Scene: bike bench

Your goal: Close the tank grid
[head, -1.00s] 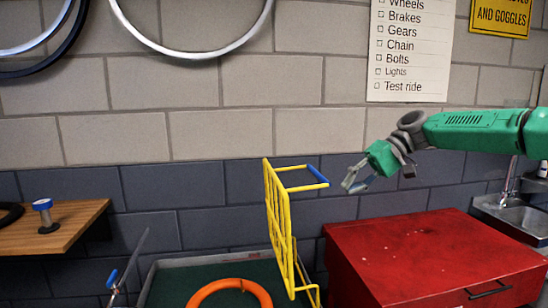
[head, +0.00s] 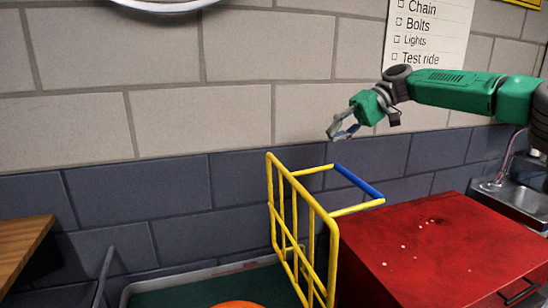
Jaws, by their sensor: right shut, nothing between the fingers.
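The yellow tank grid (head: 300,232) stands upright, raised at the right side of the tank (head: 205,271). The tank has a grey rim and a dark green inside, and is open on top. My right gripper (head: 337,134) is shut and empty, above and left of the blue bar, in front of the wall and apart from the grid. My left gripper is not in view.
An orange ring (head: 238,304) lies in the tank, cut off by the lower edge. The red cabinet (head: 440,235) stands right of the grid, with a sink (head: 510,190) behind it. A wooden bench top (head: 22,245) is at the left. A thin grey bar (head: 103,276) rises left of the tank.

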